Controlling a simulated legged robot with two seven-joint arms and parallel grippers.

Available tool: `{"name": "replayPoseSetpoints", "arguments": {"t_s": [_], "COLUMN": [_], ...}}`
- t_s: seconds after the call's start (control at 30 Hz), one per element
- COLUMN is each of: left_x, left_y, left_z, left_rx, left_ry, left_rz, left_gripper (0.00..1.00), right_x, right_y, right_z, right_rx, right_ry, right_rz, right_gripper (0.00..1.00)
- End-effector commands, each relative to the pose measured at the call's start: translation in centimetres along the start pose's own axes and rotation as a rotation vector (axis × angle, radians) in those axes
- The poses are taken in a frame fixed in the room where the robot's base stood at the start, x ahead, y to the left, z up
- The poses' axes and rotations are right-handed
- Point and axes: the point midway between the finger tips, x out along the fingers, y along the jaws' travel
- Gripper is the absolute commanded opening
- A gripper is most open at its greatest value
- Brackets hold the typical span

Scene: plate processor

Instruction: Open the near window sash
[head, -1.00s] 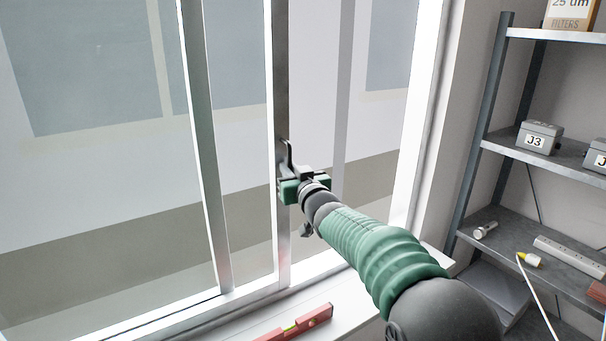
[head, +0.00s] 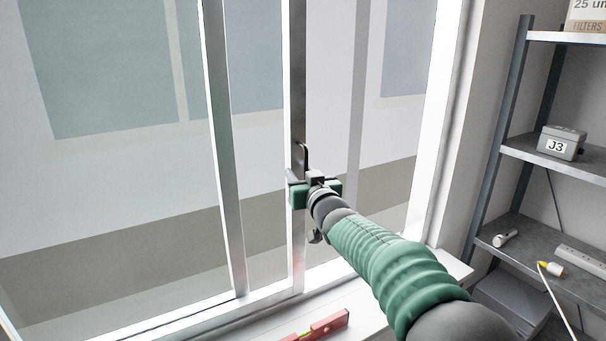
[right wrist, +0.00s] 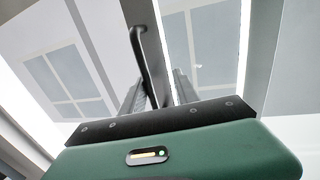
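The near window sash has a vertical metal stile (head: 298,90) with a dark curved handle (head: 304,155) on it. My right gripper (head: 306,178) is at this handle, at the stile. In the right wrist view, the handle (right wrist: 148,62) rises between my two dark fingers (right wrist: 158,92). It lies close to the left finger, with a gap showing toward the right finger, so the gripper looks open around it. Whether the handle touches a finger is hard to tell. A second vertical stile (head: 228,170) stands to the left. My left gripper is not in view.
A red spirit level (head: 316,326) lies on the white sill below the window. The sill's right part is clear.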

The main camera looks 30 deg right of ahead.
Motion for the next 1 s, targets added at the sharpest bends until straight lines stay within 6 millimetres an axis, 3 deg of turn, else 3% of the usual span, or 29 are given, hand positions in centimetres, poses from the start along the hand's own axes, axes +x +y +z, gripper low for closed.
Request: {"name": "replayPoseSetpoints", "arguments": {"t_s": [0.43, 0.57, 0.67, 1.0], "left_x": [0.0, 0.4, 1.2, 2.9], "left_y": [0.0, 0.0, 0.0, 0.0], "left_z": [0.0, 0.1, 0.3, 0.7], "left_rx": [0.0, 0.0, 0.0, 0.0], "left_ry": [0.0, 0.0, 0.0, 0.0], "left_rz": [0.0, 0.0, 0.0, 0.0], "left_gripper": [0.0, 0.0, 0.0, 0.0], "right_x": [0.1, -0.8, -2.7, -12.5], "right_y": [0.0, 0.0, 0.1, 0.3], "right_z": [-0.1, -0.1, 0.1, 0.1], "right_rx": [0.0, 0.0, 0.0, 0.001], "right_ry": [0.005, 0.006, 0.008, 0.007], "right_rz": [-0.003, -0.003, -0.002, -0.004], "right_gripper": [0.32, 0.32, 0.32, 0.32]}}
